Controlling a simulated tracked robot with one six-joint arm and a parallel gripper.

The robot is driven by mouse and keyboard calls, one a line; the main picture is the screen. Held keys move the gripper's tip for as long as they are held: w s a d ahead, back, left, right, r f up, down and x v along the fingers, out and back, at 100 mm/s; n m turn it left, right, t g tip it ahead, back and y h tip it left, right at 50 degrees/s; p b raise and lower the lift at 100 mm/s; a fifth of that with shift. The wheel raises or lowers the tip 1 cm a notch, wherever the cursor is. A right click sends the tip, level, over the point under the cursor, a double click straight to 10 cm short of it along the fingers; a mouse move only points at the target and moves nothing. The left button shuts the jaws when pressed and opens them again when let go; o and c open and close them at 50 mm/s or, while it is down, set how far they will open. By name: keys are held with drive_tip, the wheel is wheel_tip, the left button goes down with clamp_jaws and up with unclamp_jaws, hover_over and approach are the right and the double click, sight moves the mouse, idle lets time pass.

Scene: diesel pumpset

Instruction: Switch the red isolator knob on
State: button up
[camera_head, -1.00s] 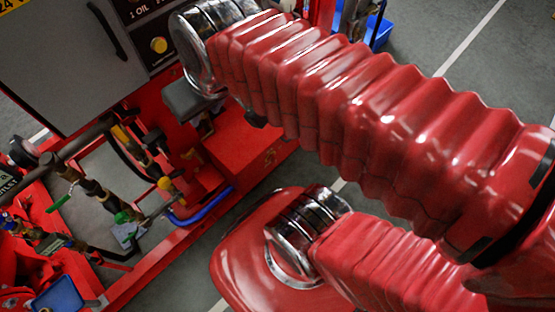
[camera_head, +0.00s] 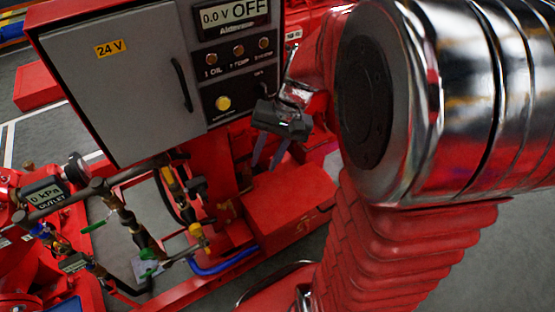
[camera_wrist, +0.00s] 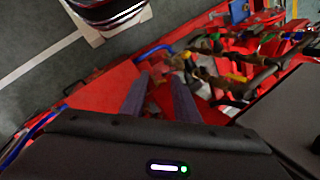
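I cannot pick out the red isolator knob in either view. The control panel (camera_head: 236,62) beside the grey cabinet door reads "0.0 V OFF". It carries a row of small round fittings and a yellow button (camera_head: 222,103). My gripper (camera_head: 266,164) hangs in front of the panel's lower right, pointing down, with its two grey fingers apart. In the wrist view my gripper (camera_wrist: 158,90) is open and empty, its fingers over red base parts below. My arm hides what lies right of the panel.
The grey cabinet door (camera_head: 118,75) has a "24 V" label and a dark handle. Pipes and valves (camera_head: 125,215) run at lower left, with a blue hose (camera_head: 225,262) along the red frame. A red box (camera_head: 285,205) sits below my gripper. Grey floor (camera_wrist: 30,95) is clear at left in the wrist view.

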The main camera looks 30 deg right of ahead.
drive_tip(key=w+d+f+m+t+y, duration=0.1)
drive_tip(key=w+d+f+m+y, duration=0.15)
drive_tip(key=d+f, duration=0.35)
drive_tip(key=w+d+f+m+y, duration=0.1)
drive_tip(key=d+f+m+y, duration=0.15)
drive_tip(key=d+f, duration=0.35)
drive_tip(key=m+t+y, duration=0.2)
drive_tip(key=m+t, duration=0.3)
drive_tip(key=m, duration=0.3)
hover_over(308, 228)
drive_tip(key=d, duration=0.1)
wheel_tip(308, 228, down, 17)
drive_tip(key=s+f+m+t+h, duration=0.3)
drive_tip(key=s+f+m, duration=0.1)
drive_tip(key=f, duration=0.6)
drive_tip(key=s+f+m+t+h, duration=0.4)
drive_tip(key=s+f+m, duration=0.1)
drive_tip(key=f, duration=0.5)
drive_tip(key=s+f+m+t+h, duration=0.3)
drive_tip(key=f+m, duration=0.4)
drive_tip(key=f, duration=0.3)
drive_tip(key=shift+s+a+t, duration=0.2)
drive_tip(key=shift+s+t, duration=0.4)
drive_tip(key=shift+s, duration=0.65)
drive_tip(key=shift+w, duration=0.1)
drive_tip(key=shift+w+a, duration=0.2)
drive_tip(key=shift+w, duration=6.65)
clamp_jaws()
